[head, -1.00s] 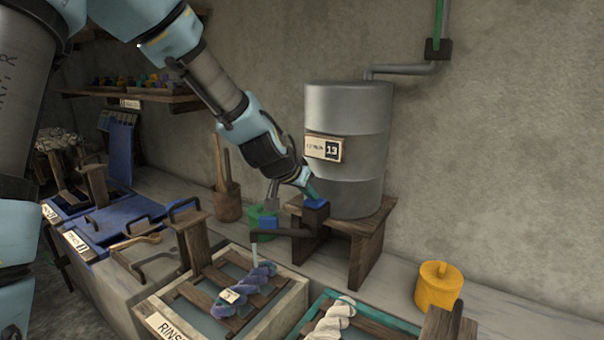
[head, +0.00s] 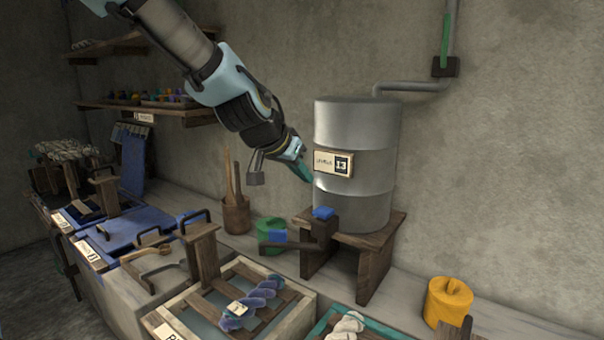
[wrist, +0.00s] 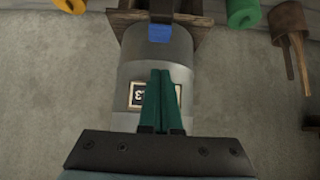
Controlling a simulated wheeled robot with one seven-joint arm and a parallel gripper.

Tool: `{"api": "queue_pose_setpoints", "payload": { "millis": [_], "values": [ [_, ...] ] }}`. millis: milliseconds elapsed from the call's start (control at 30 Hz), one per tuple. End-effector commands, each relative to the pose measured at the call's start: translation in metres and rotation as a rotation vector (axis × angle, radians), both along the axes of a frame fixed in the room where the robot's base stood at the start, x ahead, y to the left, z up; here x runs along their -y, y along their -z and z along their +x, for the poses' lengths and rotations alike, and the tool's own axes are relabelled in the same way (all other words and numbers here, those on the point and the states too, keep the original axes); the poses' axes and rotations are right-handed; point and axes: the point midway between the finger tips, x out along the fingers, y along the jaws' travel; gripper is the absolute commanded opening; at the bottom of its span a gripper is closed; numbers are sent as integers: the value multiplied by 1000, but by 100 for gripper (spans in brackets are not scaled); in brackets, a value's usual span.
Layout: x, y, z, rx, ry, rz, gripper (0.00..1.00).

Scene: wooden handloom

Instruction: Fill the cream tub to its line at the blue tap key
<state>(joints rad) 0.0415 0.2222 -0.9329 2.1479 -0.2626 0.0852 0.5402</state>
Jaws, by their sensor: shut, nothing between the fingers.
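The blue tap key (head: 323,212) sits on the dark tap block below the grey drum (head: 345,125). The key also shows in the wrist view (wrist: 160,33). A dark spout (head: 285,246) runs left from the block; no stream shows at its end. The cream-rimmed tub (head: 278,275), its label partly cut off, stands in front of the spout. It holds blue-grey liquid and a purple-blue skein (head: 250,305) on slats. I cannot make out its fill line. My gripper (head: 307,177) is shut and empty, above the key near the drum's label; its teal fingers meet in the wrist view (wrist: 160,80).
A wooden stand (head: 372,245) carries the drum. A green container (head: 270,225) and a wooden pot with sticks (head: 236,215) stand behind the spout. A teal-rimmed tub (head: 318,325) and an orange container (head: 447,300) are to the right. Blue-lidded tubs (head: 125,235) are left.

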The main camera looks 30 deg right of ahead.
Motion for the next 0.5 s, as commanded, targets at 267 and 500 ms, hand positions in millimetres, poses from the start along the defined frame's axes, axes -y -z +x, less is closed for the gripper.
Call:
{"api": "queue_pose_setpoints", "payload": {
  "millis": [267,500],
  "values": [
    [-5,-6,-3,0,1,1,0],
    [-5,-6,-3,0,1,1,0]
  ]
}}
